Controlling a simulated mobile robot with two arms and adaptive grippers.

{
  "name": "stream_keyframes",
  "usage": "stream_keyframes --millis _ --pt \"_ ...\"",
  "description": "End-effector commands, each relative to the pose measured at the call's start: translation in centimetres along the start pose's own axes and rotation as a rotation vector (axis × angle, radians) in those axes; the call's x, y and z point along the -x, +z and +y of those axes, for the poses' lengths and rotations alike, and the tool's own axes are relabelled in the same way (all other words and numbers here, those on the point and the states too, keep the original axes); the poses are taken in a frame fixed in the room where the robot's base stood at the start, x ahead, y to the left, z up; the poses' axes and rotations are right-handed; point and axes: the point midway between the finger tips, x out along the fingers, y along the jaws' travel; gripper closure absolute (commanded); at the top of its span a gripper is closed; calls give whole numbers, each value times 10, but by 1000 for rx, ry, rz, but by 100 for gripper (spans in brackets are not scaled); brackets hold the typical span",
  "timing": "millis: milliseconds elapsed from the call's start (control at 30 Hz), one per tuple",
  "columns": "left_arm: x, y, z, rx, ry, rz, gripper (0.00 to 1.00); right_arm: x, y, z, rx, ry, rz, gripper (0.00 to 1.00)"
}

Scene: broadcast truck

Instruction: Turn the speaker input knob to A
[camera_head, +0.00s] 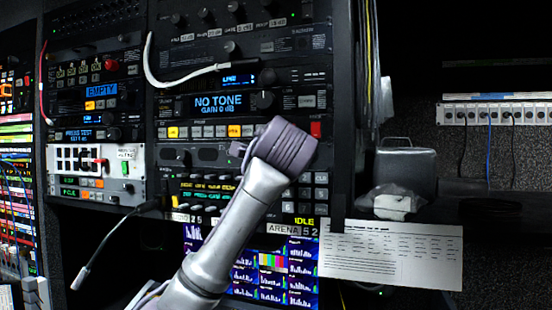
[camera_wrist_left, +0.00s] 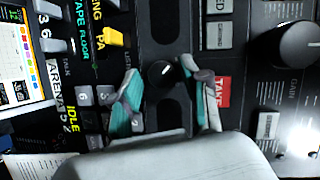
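A small round black knob (camera_wrist_left: 161,74) with a pale mark on its right side sits between two dark oval grilles in the left wrist view. It is likely the speaker input knob; I cannot read its lettering. My left gripper (camera_wrist_left: 161,68) is open, with one teal-padded finger on each side of the knob. Gaps show between fingers and knob, so it is not gripped. In the head view my left gripper (camera_head: 281,150) reaches in front of the rack's middle panels and hides this knob and its own fingertips.
A red TAKE button (camera_wrist_left: 224,92) lies just beyond the right finger, and a large GAIN knob (camera_wrist_left: 297,45) is farther right. The NO TONE display (camera_head: 219,104) is above the arm.

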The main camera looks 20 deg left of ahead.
Motion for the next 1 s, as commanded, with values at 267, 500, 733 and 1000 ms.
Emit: stream_keyframes --millis 267,500,733,1000 --pt "1 0 -1 0 -3 1 47 0 0 -1 0 -1 0 60" --pt "24 -1 -2 0 -7 4 47 0 0 -1 0 -1 0 60" --pt "74 -1 -2 1 -6 4 47 0 0 -1 0 -1 0 60" --pt "114 0 -1 0 -3 2 47 0 0 -1 0 -1 0 60"
